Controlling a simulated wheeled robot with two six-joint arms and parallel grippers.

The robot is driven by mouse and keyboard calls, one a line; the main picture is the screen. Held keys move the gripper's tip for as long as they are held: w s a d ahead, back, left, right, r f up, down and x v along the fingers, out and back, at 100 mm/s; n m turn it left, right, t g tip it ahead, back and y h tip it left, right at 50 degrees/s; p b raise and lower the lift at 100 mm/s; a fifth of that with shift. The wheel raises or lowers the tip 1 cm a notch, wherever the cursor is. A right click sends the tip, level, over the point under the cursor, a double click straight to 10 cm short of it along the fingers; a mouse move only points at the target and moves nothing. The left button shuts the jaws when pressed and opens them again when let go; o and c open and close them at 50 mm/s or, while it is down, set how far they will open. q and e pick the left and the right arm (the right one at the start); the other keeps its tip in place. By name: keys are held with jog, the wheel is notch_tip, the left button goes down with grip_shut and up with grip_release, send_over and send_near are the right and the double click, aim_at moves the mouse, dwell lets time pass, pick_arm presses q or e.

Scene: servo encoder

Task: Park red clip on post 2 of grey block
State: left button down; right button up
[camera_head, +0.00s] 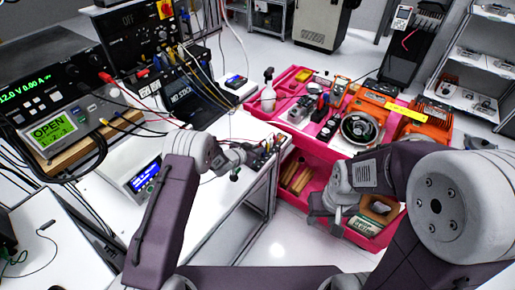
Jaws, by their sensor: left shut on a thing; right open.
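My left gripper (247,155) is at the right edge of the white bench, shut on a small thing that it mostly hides. This seems to be the red clip, but its colour is hardly readable. The small block with posts (270,146) stands at the bench edge, just right of the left gripper's fingers. Its post numbers are too small to read, and I cannot tell whether the held thing touches a post. My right gripper (328,214) is open and empty, in front of the red cart's lower compartment.
A blue-screened meter (146,176) sits on the bench left of my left arm. Power supplies and cables (60,90) crowd the far left. The red tool cart (310,150) holds a fan, orange boxes and a spray bottle (268,92).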

pick_arm(q)
jog(key=shift+f+b, duration=1.2)
jog(key=shift+f, duration=0.6)
jog(key=shift+f+b, duration=0.2)
jog(key=shift+b, duration=0.25)
dwell(0.3)
jog(key=c, duration=1.3)
grip_release()
jog(key=shift+c, duration=0.2)
